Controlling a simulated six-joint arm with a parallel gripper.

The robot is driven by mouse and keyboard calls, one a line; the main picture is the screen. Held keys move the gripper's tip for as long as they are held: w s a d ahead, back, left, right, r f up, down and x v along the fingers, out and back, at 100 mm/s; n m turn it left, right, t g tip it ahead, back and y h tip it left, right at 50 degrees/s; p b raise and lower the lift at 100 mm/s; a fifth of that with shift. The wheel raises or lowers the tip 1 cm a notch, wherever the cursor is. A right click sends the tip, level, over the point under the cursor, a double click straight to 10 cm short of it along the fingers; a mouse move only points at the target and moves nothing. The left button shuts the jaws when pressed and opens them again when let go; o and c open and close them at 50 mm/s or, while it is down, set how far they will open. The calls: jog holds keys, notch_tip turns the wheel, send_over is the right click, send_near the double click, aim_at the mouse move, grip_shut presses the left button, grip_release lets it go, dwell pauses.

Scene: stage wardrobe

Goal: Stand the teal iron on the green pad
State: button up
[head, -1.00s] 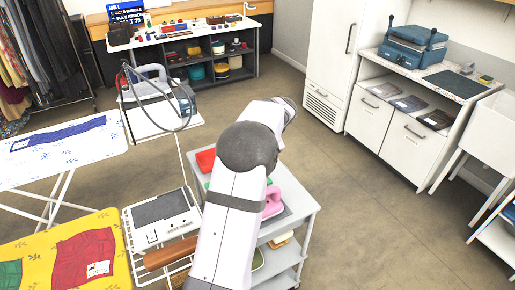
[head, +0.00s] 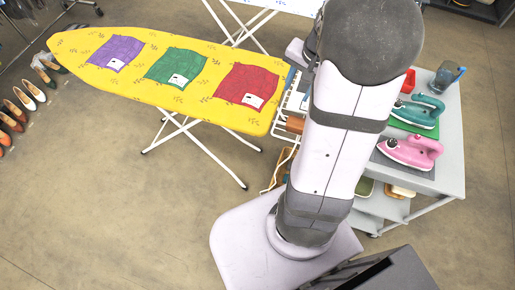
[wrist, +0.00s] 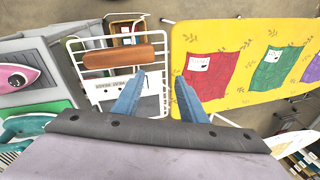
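The teal iron (head: 420,110) is on the grey cart, behind the pink iron (head: 412,152). A strip of the green pad (head: 412,130) shows along the teal iron's near side. I cannot tell how much of the iron's base rests on the pad. In the wrist view the teal iron (wrist: 28,124) is partly hidden by my wrist, with the green pad (wrist: 40,107) beside it. My gripper (wrist: 157,92) is open and empty, its two blue fingers well apart. It is over the white wire rack and the yellow board's end, to the side of the irons.
The yellow ironing board (head: 165,75) carries purple, green and red cloths. A white wire rack (wrist: 98,88) with a brown roll (wrist: 125,56) stands between board and cart (head: 449,170). A blue-grey jug (head: 445,78) and a red container (head: 408,80) are behind the teal iron.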

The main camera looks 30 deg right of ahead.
jog(key=s+a+f+n+g, duration=0.1)
jog(key=s+a+n, duration=0.4)
jog(key=a, duration=0.4)
jog(key=s+a+f+n+g, duration=0.1)
jog(key=s+a+f+n, duration=0.1)
jog(key=s+a+n, duration=0.4)
jog(key=a, duration=0.4)
jog(key=shift+a, duration=0.15)
